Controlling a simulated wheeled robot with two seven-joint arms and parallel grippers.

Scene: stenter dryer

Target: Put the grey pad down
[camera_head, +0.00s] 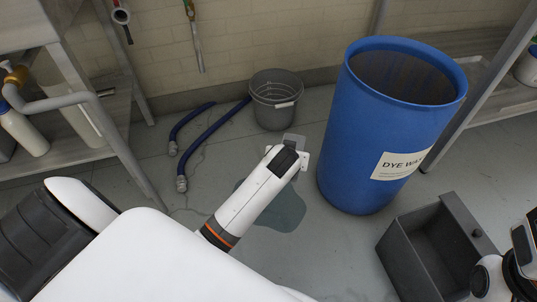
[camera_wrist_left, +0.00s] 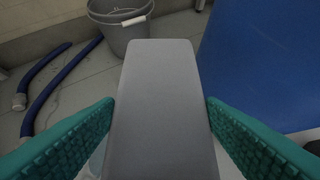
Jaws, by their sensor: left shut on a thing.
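The grey pad (camera_wrist_left: 160,105) is a flat, smooth slab held between the two green ridged fingers of my left gripper (camera_wrist_left: 160,125). In the head view the pad's end (camera_head: 294,139) sticks out past my left gripper (camera_head: 290,155), which points away from me over the floor. The gripper hides part of the pad there. A dark wet puddle (camera_head: 285,211) lies on the floor, partly behind my left arm. My right gripper's fingers do not show; only part of my right arm is at the lower right edge.
A blue dye drum (camera_head: 340,140) stands right of the left gripper. A grey bucket (camera_head: 277,112) stands by the wall, with blue hoses (camera_head: 208,136) left of it. An open dark grey bin (camera_head: 402,262) is at lower right. Metal racks (camera_head: 70,160) flank both sides.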

